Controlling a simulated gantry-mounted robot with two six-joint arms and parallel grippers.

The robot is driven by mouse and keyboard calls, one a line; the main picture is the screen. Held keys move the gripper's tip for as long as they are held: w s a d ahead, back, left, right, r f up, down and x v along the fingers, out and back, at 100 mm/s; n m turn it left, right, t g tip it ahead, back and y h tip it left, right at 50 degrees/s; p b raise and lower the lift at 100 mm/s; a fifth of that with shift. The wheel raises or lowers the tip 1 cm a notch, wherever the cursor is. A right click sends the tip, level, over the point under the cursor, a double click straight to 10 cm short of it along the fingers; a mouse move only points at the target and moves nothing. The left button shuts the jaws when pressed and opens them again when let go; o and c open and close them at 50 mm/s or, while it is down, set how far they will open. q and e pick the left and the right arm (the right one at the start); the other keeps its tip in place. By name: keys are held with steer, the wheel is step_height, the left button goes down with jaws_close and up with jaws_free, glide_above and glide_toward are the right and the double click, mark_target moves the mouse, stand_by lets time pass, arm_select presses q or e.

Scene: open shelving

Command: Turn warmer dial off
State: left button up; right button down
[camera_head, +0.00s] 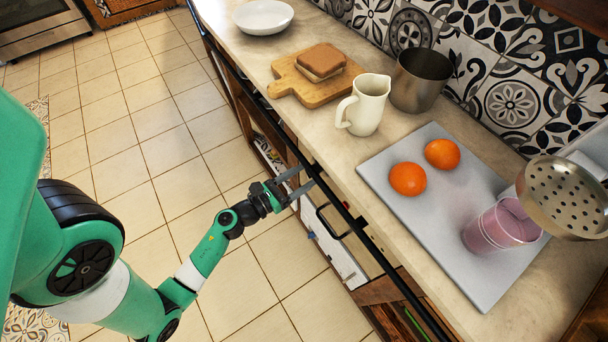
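No dial can be made out in this view. A flat grey plate (395,205) lies on the counter at the right, with a round perforated metal head (567,197) above its right side. I cannot tell for sure whether these belong to the warmer. My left gripper (300,181) is in front of the counter's front edge, over the drawer fronts. Its two fingers are apart, with nothing seen between them. It is well to the left of the grey plate. My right gripper is not in view.
Two oranges (407,179) and a pink cup (502,225) are on the grey plate. A cream pitcher (367,104), a metal pot (421,80), a wooden board (300,85) with a brown-topped block, and a white bowl (263,16) stand farther along the counter. Drawer handles (332,221) project near my gripper.

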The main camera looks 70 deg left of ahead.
arm_select(q)
jaws_close()
